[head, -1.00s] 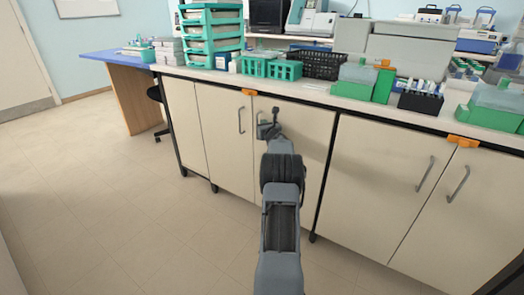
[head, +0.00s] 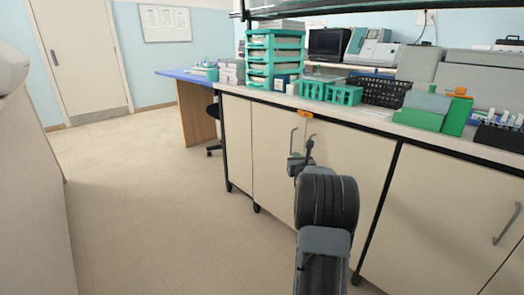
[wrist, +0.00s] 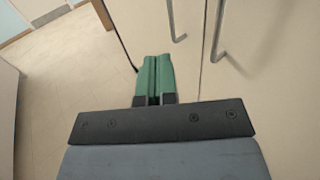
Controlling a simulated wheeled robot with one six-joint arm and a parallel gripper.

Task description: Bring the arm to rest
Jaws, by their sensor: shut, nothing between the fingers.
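My arm reaches forward from the bottom of the head view, low in front of the bench cabinets. My gripper (wrist: 154,78) shows in the wrist view with its two green fingers side by side, shut and empty. In the head view the gripper (head: 296,160) is small and partly hidden behind my arm links, in front of a cream cabinet door (head: 345,165). The wrist view shows a door handle (wrist: 174,22) beyond the fingers; I cannot tell the exact gap.
The bench top (head: 375,115) holds green racks (head: 328,92), a black basket (head: 380,92) and stacked teal drawers (head: 275,58). A blue-topped desk (head: 185,74) stands behind at the left. A pale counter (head: 30,190) borders the left. The floor (head: 150,200) between is clear.

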